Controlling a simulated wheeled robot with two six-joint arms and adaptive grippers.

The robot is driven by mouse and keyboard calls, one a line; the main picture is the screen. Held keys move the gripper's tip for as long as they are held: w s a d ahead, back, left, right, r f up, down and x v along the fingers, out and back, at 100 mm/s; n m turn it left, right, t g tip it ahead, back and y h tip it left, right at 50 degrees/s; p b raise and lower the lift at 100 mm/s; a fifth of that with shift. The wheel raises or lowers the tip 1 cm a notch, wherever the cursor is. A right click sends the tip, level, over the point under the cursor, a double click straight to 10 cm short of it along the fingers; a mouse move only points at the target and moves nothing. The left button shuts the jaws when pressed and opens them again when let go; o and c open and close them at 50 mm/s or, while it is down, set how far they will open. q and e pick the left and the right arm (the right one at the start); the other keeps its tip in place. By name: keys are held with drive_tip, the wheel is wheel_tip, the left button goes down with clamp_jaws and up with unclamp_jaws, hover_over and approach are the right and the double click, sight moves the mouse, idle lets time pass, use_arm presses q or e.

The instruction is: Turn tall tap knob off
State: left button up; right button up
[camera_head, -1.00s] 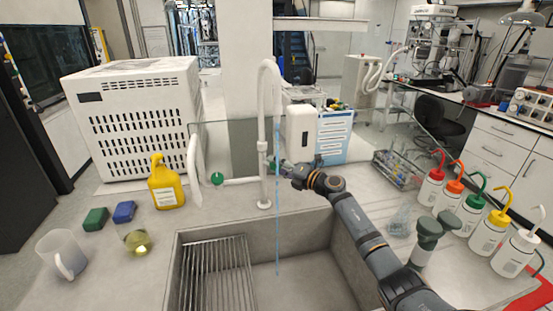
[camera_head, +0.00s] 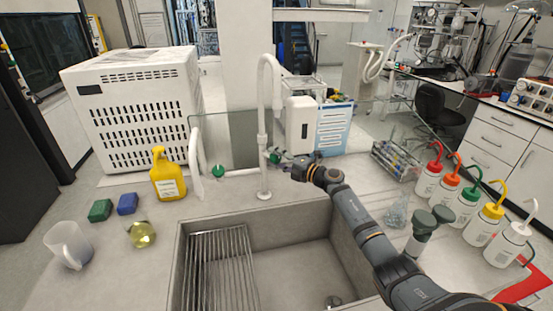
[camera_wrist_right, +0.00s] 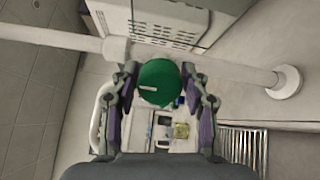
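The tall white tap (camera_head: 265,125) rises behind the sink with a curved neck. Its green knob (camera_head: 274,157) faces right in the head view. No water runs from the spout. My right gripper (camera_head: 281,159) is right at the knob, coming from the right. In the right wrist view the green knob (camera_wrist_right: 159,82) lies between the fingertips of the right gripper (camera_wrist_right: 159,75), one on each side. The fingers are spread, with narrow gaps showing beside the knob. My left gripper is not in view.
A second green knob (camera_head: 218,171) sits on a lower white pipe to the left. The sink (camera_head: 290,229) with a wire rack (camera_head: 218,270) is below. A yellow bottle (camera_head: 167,175) stands left; several wash bottles (camera_head: 484,228) stand right.

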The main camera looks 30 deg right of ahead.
drive_tip(key=shift+o, duration=1.1)
drive_tip(key=v, duration=0.7)
drive_tip(key=shift+s, duration=0.2)
drive_tip(key=shift+d+f, duration=0.1)
drive_tip(key=shift+d, duration=0.05)
